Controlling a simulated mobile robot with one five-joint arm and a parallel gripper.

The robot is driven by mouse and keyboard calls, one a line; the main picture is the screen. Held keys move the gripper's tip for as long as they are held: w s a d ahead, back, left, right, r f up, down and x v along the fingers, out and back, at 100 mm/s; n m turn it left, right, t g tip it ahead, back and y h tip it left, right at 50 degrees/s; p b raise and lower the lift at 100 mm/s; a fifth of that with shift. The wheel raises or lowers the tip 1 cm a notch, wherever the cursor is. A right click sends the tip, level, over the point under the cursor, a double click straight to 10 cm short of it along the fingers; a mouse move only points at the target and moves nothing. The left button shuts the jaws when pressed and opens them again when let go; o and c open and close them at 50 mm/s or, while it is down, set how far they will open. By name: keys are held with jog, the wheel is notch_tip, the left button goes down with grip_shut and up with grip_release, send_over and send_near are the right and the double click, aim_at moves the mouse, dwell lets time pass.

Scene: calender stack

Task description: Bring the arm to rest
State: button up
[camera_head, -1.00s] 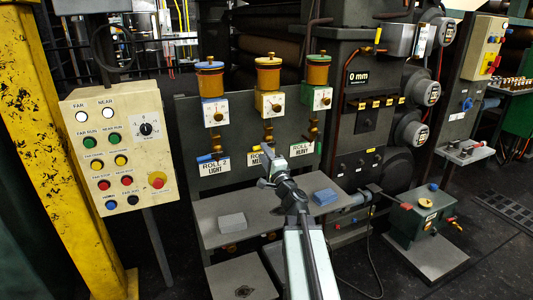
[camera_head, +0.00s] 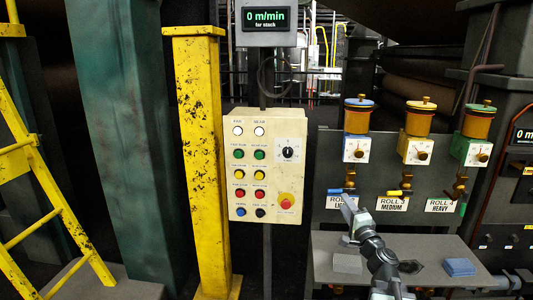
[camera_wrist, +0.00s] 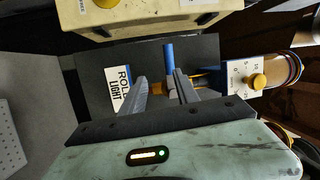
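My arm (camera_head: 378,255) reaches forward and up from the bottom edge in the head view. My gripper (camera_head: 347,205) is at its far end, in front of the ROLL LIGHT label. In the wrist view my gripper (camera_wrist: 160,88) shows two grey fingers with a gap between them and nothing held. The blue lever (camera_wrist: 168,56) of the light roll's valve appears beyond the fingertips; it also shows in the head view (camera_head: 342,191). I cannot tell how far the fingers are from it.
A cream button panel (camera_head: 266,150) with a red stop knob stands left of the arm, beside a yellow post (camera_head: 202,150). Three oiler cups, such as the blue-lidded one (camera_head: 361,118), line the panel. A shelf (camera_head: 325,243) below bears a grey block (camera_head: 347,263) and a blue block (camera_head: 460,267).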

jog(key=s+a+f+n+g+y, duration=0.25)
jog(key=a+f+n+g, duration=0.2)
jog(key=a, duration=0.55)
jog(key=s+a+f+n+g+y, duration=0.1)
jog(key=a+f+n+g+y, duration=0.4)
jog(key=a, duration=0.6)
jog(key=s+a+f+n+g+h, duration=0.35)
jog(key=s+f+n, duration=0.2)
jog(key=f, duration=0.35)
jog(key=s+d+f+g+h, duration=0.7)
jog(key=s+d+f, duration=0.2)
jog(key=s+d, duration=0.35)
notch_tip(320, 180, up, 27)
jog(key=p, duration=2.6)
jog(key=shift+s+a+t+p, duration=0.2)
jog(key=shift+a+t+p, duration=0.1)
jog(key=shift+p, duration=0.05)
